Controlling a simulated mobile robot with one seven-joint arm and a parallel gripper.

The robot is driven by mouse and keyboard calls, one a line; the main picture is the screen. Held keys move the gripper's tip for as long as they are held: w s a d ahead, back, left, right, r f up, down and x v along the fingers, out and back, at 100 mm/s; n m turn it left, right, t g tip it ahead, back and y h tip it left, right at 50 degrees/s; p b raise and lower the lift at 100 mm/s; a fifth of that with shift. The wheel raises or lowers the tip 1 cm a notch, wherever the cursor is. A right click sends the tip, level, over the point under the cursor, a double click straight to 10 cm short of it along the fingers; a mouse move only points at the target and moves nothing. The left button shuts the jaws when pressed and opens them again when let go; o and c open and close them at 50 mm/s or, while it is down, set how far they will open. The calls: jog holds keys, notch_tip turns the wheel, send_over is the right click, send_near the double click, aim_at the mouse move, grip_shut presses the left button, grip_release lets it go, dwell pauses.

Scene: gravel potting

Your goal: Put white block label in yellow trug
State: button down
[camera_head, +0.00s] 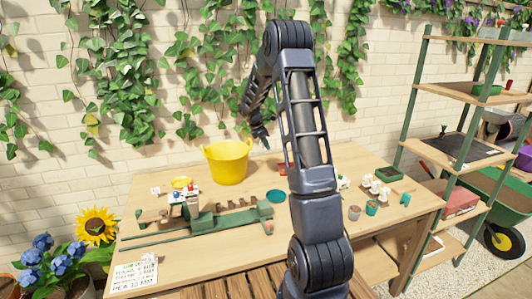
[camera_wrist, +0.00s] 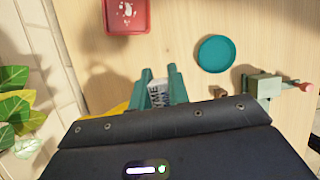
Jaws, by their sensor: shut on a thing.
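The yellow trug (camera_head: 227,168) stands upright at the back of the wooden table, with its opening facing up. In the head view my gripper (camera_head: 263,138) is in the air just right of the trug, near rim height. In the wrist view my gripper (camera_wrist: 160,82) has its green fingers shut on the white block label (camera_wrist: 157,94), which has dark lettering. Part of the yellow trug (camera_wrist: 117,109) shows at the left, behind my gripper's body. The label cannot be made out in the head view.
A teal saucer (camera_head: 276,196) and a red tray (camera_wrist: 126,16) lie near the trug. A green rail-like fixture (camera_head: 225,220) spans the table in front. Small pots (camera_head: 371,207) stand at the right. A green-framed shelf (camera_head: 409,110) stands beyond the table's right side.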

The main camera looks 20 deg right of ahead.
jog(key=shift+r, duration=0.3)
jog(key=w+a+r, duration=0.3)
jog(key=w+a, duration=0.3)
jog(key=a, duration=0.2)
jog(key=w+a+r, duration=0.3)
jog(key=w+a, duration=0.3)
jog(key=a, duration=0.2)
notch_tip(320, 180, down, 11)
dwell(0.4)
jog(key=c, duration=1.3)
grip_release()
jog(key=shift+o, duration=0.2)
